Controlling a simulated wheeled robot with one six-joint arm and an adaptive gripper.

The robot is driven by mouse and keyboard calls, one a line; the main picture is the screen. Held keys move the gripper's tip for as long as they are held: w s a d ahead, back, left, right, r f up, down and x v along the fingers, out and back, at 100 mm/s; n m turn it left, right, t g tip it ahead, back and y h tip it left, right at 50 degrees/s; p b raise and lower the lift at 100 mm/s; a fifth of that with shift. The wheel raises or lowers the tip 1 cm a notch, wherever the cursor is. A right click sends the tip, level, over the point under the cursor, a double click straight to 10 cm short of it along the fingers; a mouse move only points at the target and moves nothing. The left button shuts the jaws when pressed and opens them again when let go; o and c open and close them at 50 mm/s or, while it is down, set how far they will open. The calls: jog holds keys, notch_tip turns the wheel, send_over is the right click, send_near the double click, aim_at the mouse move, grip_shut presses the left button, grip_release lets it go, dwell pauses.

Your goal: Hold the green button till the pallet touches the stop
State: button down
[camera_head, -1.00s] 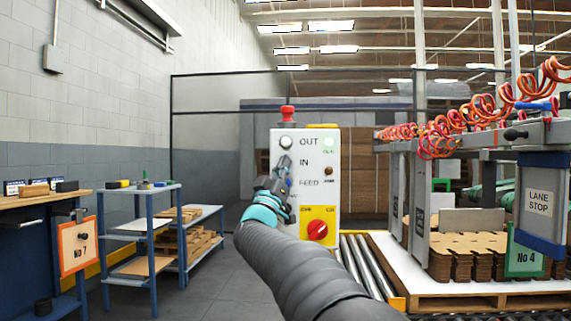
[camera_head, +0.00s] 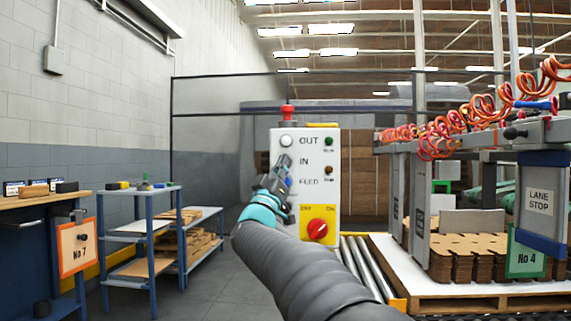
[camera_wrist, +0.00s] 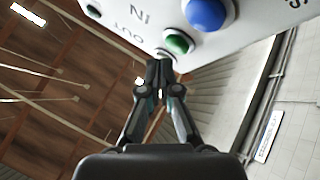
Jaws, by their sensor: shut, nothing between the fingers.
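The control box (camera_head: 320,190) stands ahead, its white face labelled OUT, IN and FEED. The green button (camera_wrist: 178,42) shows in the wrist view between the blue button (camera_wrist: 207,12) and the pale OUT button; in the head view my fingers cover it. My gripper (camera_head: 284,160) is shut and empty, fingertips close to the box face near the green button. The wrist view shows the tips (camera_wrist: 160,62) just below it; contact cannot be told. The wooden pallet (camera_head: 470,303) carries stacked brown blanks at right. The LANE STOP plate (camera_head: 540,203) hangs above its right part; whether they touch is unclear.
A red OFF/ON knob (camera_head: 317,229) sits low on the box, and a red button (camera_head: 287,112) on top. The green lamp (camera_head: 328,141) is dark. Rollers (camera_head: 360,265) run beside the pallet. Shelves and a bench stand left, with open floor between.

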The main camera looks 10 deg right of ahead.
jog(key=shift+s+a+b, duration=0.25)
jog(key=shift+s+b, duration=0.2)
jog(key=shift+s, duration=0.35)
jog(key=shift+s+a+b, duration=0.25)
jog(key=shift+s+b, duration=0.25)
jog(key=shift+s, duration=0.3)
jog(key=shift+s+a+b, duration=0.25)
jog(key=shift+s+b, duration=0.2)
jog(key=shift+s, duration=0.35)
